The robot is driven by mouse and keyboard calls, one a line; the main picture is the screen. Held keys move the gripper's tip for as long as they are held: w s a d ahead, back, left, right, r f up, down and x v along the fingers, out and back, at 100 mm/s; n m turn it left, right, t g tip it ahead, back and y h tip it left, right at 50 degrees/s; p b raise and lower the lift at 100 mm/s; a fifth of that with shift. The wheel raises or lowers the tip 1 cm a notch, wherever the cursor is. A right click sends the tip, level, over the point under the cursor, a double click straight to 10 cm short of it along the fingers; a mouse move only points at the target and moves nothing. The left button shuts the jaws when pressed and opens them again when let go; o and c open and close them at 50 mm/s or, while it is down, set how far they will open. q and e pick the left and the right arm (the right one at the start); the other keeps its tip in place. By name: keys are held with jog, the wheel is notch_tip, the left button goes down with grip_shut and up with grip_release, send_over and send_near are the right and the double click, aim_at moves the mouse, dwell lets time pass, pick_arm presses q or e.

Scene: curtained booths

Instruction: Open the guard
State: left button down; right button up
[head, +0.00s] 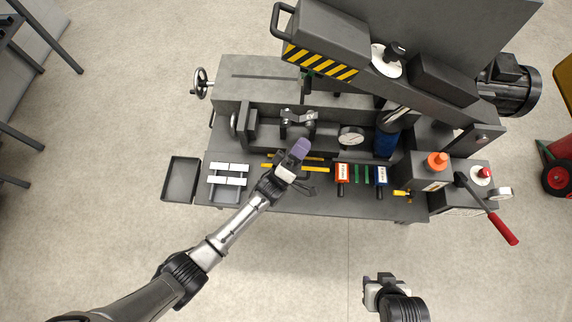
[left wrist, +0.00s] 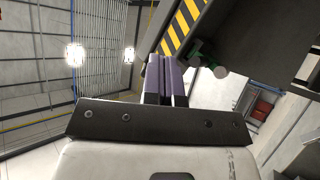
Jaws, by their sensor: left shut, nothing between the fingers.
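The guard appears to be the dark cover with a black-and-yellow striped edge (head: 320,62), slanting over the back of the machine bed in the head view. In the left wrist view its striped face (left wrist: 182,30) is above and beyond my fingers. I cannot tell how far it is raised. My left gripper (head: 301,147) is shut and empty, with purple fingertips, over the front of the bed and apart from the striped edge. Its closed fingers (left wrist: 166,78) show in the left wrist view. My right gripper (head: 372,293) is low in the head view, away from the machine; its jaws are unclear.
A handwheel (head: 201,82) is at the bed's left, with a dark tray (head: 181,179) below it. An orange knob (head: 437,160) and a red-handled lever (head: 502,228) are at right. The floor in front is clear.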

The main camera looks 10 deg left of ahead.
pick_arm(q)
jog(key=w+d+r+m+g+p, duration=0.1)
jog(key=w+d+r+m+g, duration=0.1)
jog(key=w+d+r+g, duration=0.1)
notch_tip(320, 180, down, 7)
jog(key=d+m+g+y, duration=0.1)
jog(key=d+g+y, duration=0.1)
jog(key=g+y, duration=0.35)
jog(key=s+a+f+m+g+y, duration=0.2)
jog(key=s+a+f+g+y, duration=0.5)
jog(key=a+f+g+y, duration=0.25)
jog(key=shift+t+h, duration=0.4)
jog(key=b+x, duration=0.1)
jog(key=x, duration=0.2)
jog(key=b+x, duration=0.1)
jog(key=x, duration=0.3)
jog(key=b+x, duration=0.2)
jog(key=x, duration=0.1)
jog(key=shift+w+d+f, duration=0.1)
jog(key=shift+w+d, duration=0.05)
jog(key=shift+d, duration=0.15)
pick_arm(e)
jog(key=shift+w+a+f, duration=0.1)
jog(key=shift+f, duration=0.5)
